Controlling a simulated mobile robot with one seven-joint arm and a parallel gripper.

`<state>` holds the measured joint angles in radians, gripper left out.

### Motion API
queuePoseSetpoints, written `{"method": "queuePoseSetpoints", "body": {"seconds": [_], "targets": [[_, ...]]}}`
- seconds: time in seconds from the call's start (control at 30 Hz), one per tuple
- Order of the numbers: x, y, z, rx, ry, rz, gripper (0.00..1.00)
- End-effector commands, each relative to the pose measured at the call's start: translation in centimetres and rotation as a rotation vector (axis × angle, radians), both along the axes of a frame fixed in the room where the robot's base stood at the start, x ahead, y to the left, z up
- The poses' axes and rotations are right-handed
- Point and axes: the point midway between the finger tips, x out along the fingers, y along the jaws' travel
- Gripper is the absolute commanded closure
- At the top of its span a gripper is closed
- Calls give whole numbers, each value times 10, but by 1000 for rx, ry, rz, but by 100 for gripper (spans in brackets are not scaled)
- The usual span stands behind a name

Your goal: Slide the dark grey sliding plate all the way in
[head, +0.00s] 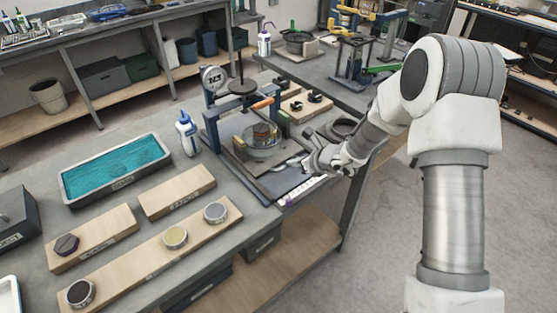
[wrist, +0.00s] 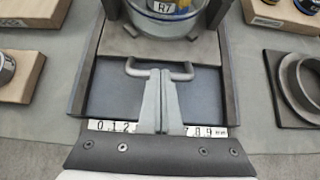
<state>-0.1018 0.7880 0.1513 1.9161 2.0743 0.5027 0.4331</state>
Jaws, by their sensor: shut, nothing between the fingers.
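The dark grey sliding plate (wrist: 186,48) lies flat between two side rails in the wrist view, with a glass vessel marked R7 (wrist: 172,16) on it. A light grey U-shaped handle (wrist: 134,70) is on its near edge. My gripper (wrist: 161,75) is shut and empty, its tips at the middle of the handle; I cannot tell whether they touch. A bare dark bed (wrist: 210,98) and a number scale (wrist: 207,132) show on the near side of the plate. In the head view my gripper (head: 308,164) is at the front of the plate (head: 277,181).
A blue press frame (head: 212,130) with an orange-handled part stands over the plate. A ring on a dark base (wrist: 300,85) is close on the right. A white bottle (head: 187,134), teal tray (head: 115,172) and wooden boards (head: 178,193) are to the left.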

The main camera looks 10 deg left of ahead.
Motion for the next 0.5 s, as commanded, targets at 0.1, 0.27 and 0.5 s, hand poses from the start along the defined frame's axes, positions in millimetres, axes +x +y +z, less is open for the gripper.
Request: {"method": "queuePoseSetpoints", "body": {"seconds": [0.1, 0.27, 0.5], "targets": [[3, 5, 0, 0, 1, 1, 100], [8, 10, 0, 1, 0, 1, 100], [14, 19, -1, 1, 1, -1, 100]]}}
